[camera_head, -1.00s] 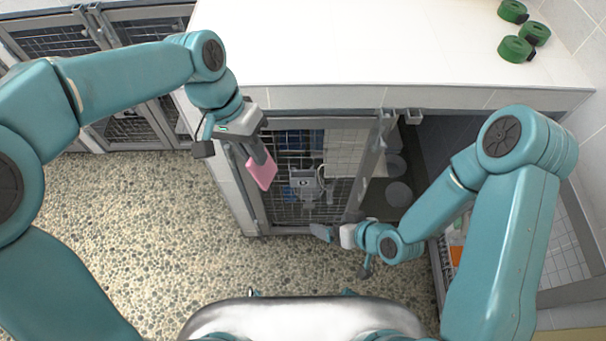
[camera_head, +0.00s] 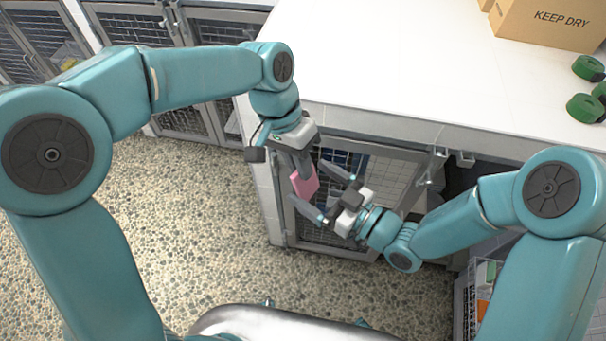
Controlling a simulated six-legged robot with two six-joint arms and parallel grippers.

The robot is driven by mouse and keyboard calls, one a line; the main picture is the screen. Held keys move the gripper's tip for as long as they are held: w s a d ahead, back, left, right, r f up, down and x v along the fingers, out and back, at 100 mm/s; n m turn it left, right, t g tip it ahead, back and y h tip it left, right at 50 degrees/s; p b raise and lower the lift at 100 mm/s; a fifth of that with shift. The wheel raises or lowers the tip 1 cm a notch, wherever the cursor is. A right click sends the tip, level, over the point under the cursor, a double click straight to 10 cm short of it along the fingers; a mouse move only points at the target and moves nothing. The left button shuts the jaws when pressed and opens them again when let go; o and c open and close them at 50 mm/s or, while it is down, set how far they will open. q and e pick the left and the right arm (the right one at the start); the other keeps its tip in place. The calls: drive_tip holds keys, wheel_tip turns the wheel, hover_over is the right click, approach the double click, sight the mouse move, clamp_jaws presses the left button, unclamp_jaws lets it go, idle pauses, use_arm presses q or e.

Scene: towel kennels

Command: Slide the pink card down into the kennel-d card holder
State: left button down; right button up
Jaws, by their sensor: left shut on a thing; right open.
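The pink card (camera_head: 304,183) is held by my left gripper (camera_head: 303,168), which is shut on its upper part. The card hangs tilted in front of the kennel door (camera_head: 400,175), a grey-framed wire door under the white counter. My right gripper (camera_head: 332,197) is open, its two fingers spread on the right side of the card, one above and one below it. I cannot tell whether they touch the card. The kennel-d card holder, seen earlier on the door with a D label, is now hidden behind my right gripper and the card.
The white counter (camera_head: 400,70) spans the top, with a cardboard box (camera_head: 548,22) marked KEEP DRY and green rolls (camera_head: 586,107) at its right. More wire kennels (camera_head: 125,30) stand at the upper left. A wire basket (camera_head: 485,285) sits at the lower right. The pebbled floor (camera_head: 200,220) is clear.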

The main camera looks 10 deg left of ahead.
sight(310, 182)
drive_tip(key=x, duration=0.4)
drive_tip(key=shift+a, duration=0.1)
drive_tip(key=shift+w, duration=0.1)
drive_tip(key=c, duration=1)
use_arm(q)
drive_tip(key=c, duration=1.1)
unclamp_jaws()
